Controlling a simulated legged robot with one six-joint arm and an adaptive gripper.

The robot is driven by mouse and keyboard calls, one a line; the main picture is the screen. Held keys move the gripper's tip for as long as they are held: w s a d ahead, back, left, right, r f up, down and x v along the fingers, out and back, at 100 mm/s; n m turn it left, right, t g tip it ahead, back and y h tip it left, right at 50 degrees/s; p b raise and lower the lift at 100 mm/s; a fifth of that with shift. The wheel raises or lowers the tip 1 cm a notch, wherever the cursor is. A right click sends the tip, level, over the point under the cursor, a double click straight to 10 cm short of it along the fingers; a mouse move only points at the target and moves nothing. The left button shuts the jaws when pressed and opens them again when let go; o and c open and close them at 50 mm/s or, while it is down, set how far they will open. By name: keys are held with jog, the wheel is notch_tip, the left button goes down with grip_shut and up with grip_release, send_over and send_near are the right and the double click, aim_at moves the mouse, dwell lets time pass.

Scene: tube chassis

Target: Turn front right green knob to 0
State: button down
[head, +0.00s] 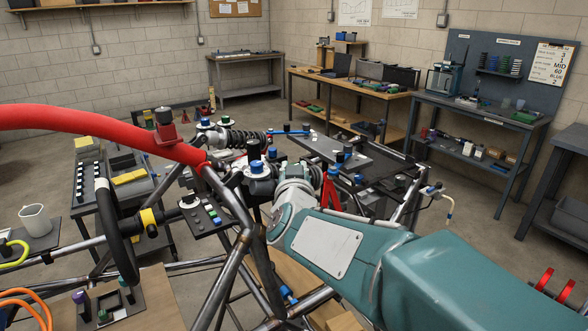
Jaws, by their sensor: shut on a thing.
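My teal arm reaches from the lower right to the middle of the tube chassis (238,245). My gripper (288,172) is at its far end, by the dampers. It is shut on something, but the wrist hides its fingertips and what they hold. I cannot make out the front right green knob; it may be behind the wrist. A damper top with a blue knob (256,166) stands just left of my gripper. A coil damper (245,138) with a blue end lies behind it.
A red bar (80,117) crosses the upper left. A black steering wheel (116,225) and a small button panel (207,216) are left of my arm. A black tray (375,175) is behind it. A list (551,66) hangs on the back-right board.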

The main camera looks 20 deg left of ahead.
jog(key=shift+r+h, duration=0.15)
jog(key=shift+h, duration=0.15)
dwell(0.4)
jog(key=shift+c, duration=2.4)
grip_release()
jog(key=shift+o, duration=0.4)
jog(key=shift+a, duration=0.15)
jog(key=v, duration=1.2)
jog(key=shift+f, duration=0.3)
